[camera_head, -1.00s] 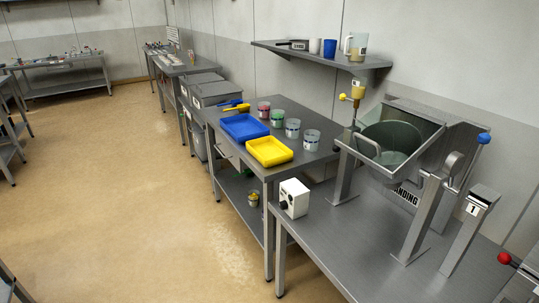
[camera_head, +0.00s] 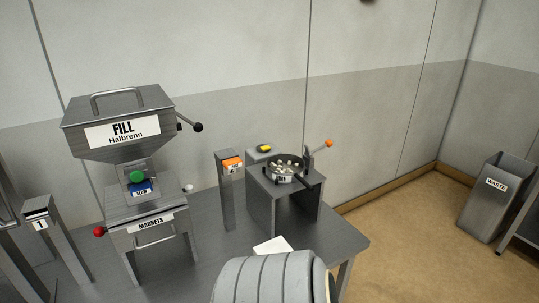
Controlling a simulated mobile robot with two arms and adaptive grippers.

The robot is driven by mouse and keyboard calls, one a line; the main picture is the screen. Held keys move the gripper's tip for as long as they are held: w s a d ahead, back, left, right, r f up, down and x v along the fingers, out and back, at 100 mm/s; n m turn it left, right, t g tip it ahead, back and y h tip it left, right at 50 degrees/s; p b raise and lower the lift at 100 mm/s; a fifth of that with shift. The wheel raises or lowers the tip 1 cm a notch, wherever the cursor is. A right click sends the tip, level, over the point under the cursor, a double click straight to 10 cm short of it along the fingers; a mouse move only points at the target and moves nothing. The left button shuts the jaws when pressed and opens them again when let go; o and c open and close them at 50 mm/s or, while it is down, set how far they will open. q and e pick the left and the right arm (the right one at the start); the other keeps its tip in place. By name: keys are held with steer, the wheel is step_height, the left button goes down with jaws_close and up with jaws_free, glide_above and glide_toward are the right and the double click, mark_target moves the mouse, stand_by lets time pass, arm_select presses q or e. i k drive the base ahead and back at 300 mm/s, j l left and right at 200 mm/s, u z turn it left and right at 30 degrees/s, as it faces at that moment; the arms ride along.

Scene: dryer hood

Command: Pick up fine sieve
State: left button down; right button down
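I see nothing that I can name for sure as the fine sieve. A dark round pan (camera_head: 285,168) with pale pieces in it sits on a grey metal stand (camera_head: 284,205) at the right end of the bench; I cannot tell whether it is a sieve. A small label on its front is too small to read. Neither of my grippers shows in the head view. A grey ribbed part, probably of my own arm, rises at the bottom middle and hides part of the bench front.
A hopper marked FILL (camera_head: 122,125) stands left on the steel bench (camera_head: 340,241), above a MAGNETS unit (camera_head: 152,224). A WASTE bin (camera_head: 494,197) stands on open floor at right.

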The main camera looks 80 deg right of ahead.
mark_target(288, 168)
steer(key=z, duration=1.4)
steer(key=k+z, duration=0.1)
steer(key=z, duration=1.25)
steer(key=k, duration=0.05)
